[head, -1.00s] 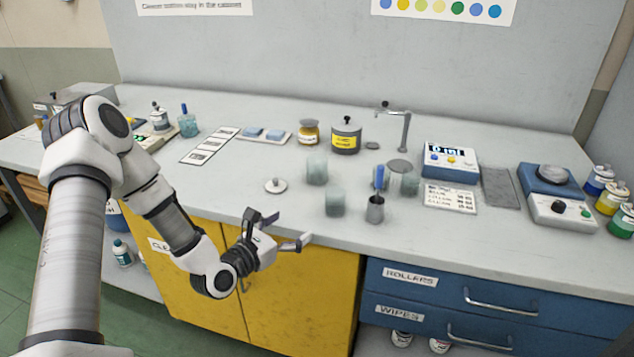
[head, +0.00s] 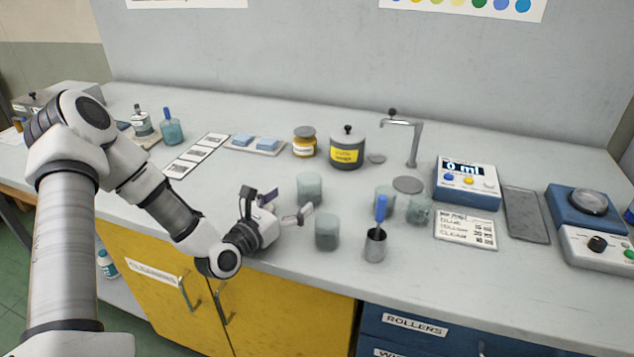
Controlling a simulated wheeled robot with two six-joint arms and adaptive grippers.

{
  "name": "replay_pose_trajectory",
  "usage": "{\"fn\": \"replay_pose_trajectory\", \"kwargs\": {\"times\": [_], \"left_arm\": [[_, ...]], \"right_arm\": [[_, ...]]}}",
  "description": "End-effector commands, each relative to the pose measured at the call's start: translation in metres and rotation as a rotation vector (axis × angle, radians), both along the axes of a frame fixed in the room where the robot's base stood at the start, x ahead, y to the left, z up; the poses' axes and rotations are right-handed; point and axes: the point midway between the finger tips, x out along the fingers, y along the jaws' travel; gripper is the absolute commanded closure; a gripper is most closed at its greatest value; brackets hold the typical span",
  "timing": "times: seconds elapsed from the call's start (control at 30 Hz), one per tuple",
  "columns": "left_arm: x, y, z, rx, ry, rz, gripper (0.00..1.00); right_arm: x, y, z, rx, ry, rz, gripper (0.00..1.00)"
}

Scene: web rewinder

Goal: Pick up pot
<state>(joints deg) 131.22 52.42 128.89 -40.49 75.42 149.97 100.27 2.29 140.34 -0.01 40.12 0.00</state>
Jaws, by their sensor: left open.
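A grey lidded pot with a yellow label (head: 346,150) stands upright at the back of the counter, a black knob on its lid. A smaller yellow jar (head: 305,143) with a dull lid stands just left of it. My left gripper (head: 286,207) is open and empty near the counter's front edge. It is in front of the grey pot and apart from it. Its fingers point right, beside two greenish glass beakers, one behind (head: 309,188) and one in front (head: 327,233). I cannot tell if it touches them. My right gripper is not in view.
A metal cup with a blue-handled tool (head: 375,246) and more glass beakers (head: 419,211) stand right of the gripper. A tap (head: 415,145), a blue display unit (head: 466,184) and a label card (head: 465,232) are farther right. A tray with blue blocks (head: 255,146) lies behind.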

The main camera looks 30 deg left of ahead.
Motion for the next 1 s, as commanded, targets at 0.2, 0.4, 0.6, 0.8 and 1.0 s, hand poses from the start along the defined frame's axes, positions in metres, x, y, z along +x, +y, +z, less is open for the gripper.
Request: {"fn": "replay_pose_trajectory", "kwargs": {"times": [0.2,0.4,0.6,0.8,1.0], "left_arm": [[0.023,-0.002,0.000,0.006,0.000,-0.003,0.09],[0.054,-0.003,0.005,0.008,-0.001,-0.003,0.09],[0.078,-0.004,0.004,0.002,-0.001,-0.001,0.09],[0.078,-0.004,0.004,0.000,-0.001,0.000,0.20],[0.078,-0.004,0.004,0.000,0.000,0.000,0.72]], "right_arm": [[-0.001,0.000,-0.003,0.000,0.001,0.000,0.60],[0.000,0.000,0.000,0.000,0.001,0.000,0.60],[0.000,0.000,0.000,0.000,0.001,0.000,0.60],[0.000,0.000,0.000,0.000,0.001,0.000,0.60],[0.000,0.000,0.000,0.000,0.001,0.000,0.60]]}}
